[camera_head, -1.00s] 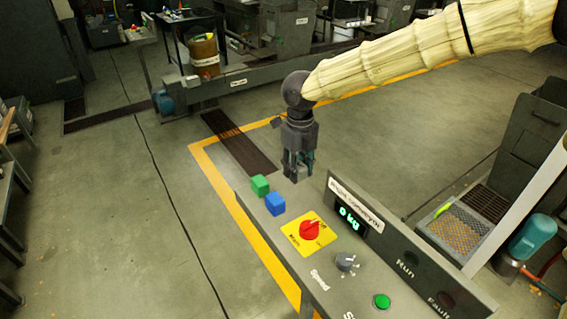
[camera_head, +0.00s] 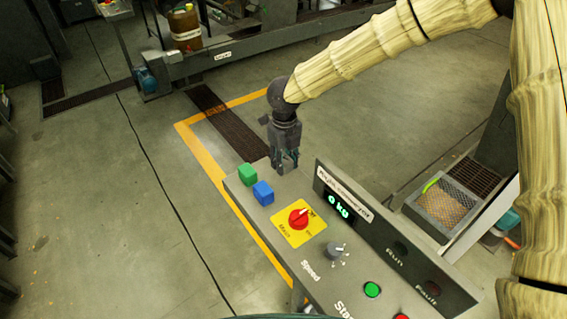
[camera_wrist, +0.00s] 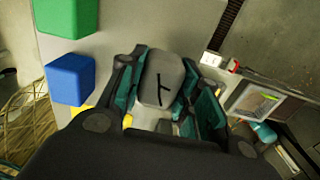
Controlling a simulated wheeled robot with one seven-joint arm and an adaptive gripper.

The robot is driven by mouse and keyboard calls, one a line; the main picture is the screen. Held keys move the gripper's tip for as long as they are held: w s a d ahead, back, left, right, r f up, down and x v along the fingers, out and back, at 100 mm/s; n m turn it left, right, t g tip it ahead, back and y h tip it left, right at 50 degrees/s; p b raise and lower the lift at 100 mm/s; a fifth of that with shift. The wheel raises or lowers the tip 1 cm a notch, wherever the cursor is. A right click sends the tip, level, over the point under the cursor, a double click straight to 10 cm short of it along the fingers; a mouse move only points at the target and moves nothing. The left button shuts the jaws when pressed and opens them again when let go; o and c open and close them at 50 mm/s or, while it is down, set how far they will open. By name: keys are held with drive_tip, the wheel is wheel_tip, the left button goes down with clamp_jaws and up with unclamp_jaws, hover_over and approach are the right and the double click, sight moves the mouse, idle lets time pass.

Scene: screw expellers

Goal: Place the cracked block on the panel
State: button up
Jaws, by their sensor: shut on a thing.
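The cracked block (camera_wrist: 162,79) is light grey with a dark forked crack line on its face. In the wrist view it sits between the fingers of my gripper (camera_wrist: 165,100), which is shut on it. In the head view my gripper (camera_head: 284,166) points down over the far left end of the grey panel (camera_head: 285,240), and the fingers mostly hide the block. I cannot tell whether the block touches the panel.
A green block (camera_head: 247,174) and a blue block (camera_head: 263,193) stand on the panel left of my gripper. A red knob (camera_head: 299,218) on a yellow plate, a speed dial (camera_head: 334,251) and a green button (camera_head: 372,289) follow along it. An upright display board (camera_head: 375,230) runs behind.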

sight(284, 158)
drive_tip(key=shift+w+a+f, duration=0.1)
drive_tip(key=shift+w+f, duration=0.15)
drive_tip(key=shift+f, duration=0.7)
drive_tip(key=shift+s+r, duration=0.3)
drive_tip(key=shift+s, duration=0.35)
drive_tip(key=shift+w+f, duration=0.15)
drive_tip(key=shift+f, duration=0.05)
drive_tip(key=o, duration=1)
drive_tip(key=shift+w+f, duration=0.25)
drive_tip(key=shift+w, duration=0.05)
drive_tip(key=shift+o, duration=0.2)
drive_tip(key=shift+s+r, duration=0.2)
drive_tip(key=shift+s, duration=0.05)
drive_tip(key=shift+w+r, duration=0.1)
drive_tip(key=shift+w, duration=0.05)
drive_tip(key=shift+r, duration=0.3)
wheel_tip(284, 158, up, 11)
drive_tip(key=b, duration=0.2)
drive_tip(key=shift+r+b, duration=0.15)
drive_tip(key=shift+b, duration=0.2)
